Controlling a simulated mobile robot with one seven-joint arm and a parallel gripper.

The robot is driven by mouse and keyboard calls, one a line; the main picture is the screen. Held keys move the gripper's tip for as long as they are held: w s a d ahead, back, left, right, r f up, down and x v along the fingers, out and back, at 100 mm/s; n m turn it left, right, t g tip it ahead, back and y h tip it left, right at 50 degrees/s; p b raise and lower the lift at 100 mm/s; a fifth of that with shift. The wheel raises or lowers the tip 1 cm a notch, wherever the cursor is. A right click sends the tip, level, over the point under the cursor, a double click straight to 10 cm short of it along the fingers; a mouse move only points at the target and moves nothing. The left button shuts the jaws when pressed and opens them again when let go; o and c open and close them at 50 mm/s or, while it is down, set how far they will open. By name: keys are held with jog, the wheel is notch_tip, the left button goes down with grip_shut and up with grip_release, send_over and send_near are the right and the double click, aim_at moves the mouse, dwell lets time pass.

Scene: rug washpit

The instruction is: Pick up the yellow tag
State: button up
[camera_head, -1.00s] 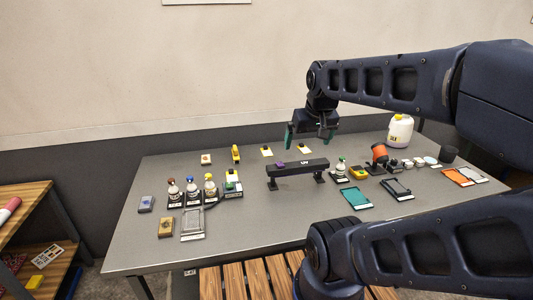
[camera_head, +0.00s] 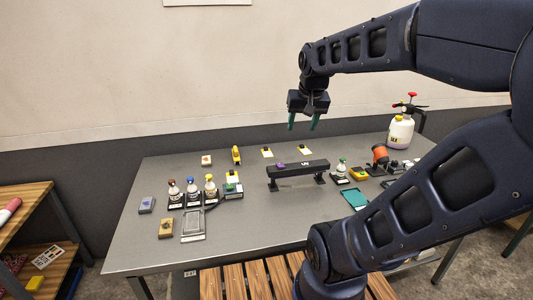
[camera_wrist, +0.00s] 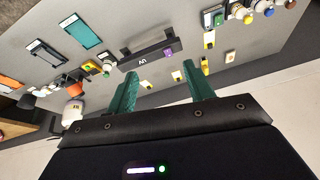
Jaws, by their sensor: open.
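I cannot tell which, if either, is the yellow tag. In the wrist view, the right-hand card (camera_wrist: 146,84) and the other card (camera_wrist: 175,75) show between the finger ends. My gripper (camera_head: 303,126) is open and empty, pointing down, raised above the table's back part. Its green fingers also show in the wrist view (camera_wrist: 160,74), apart from the cards.
A black bar on feet (camera_head: 298,175) stands in front of the cards, with a purple piece (camera_head: 281,166) by it. A yellow tool (camera_head: 236,154) lies to the left. Bottles (camera_head: 191,189) stand front left; a white sprayer (camera_head: 400,132) stands at the right.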

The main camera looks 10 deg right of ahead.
jog(key=w+r+m+g, duration=0.15)
jog(key=w+m, duration=0.25)
jog(key=w, duration=1.1)
jog(key=m+g, duration=0.3)
jog(key=m, duration=0.9)
send_over(267, 152)
jog(key=w+a, duration=0.1)
jog(key=w, duration=0.2)
notch_tip(267, 152, down, 29)
jog(key=shift+s+d+f, duration=0.1)
jog(key=shift+f, duration=2.55)
jog(key=shift+s+f, duration=0.1)
jog(key=shift+f, duration=2.5)
jog(key=c, duration=1)
jog(key=shift+c, duration=0.2)
jog(key=shift+r, duration=0.1)
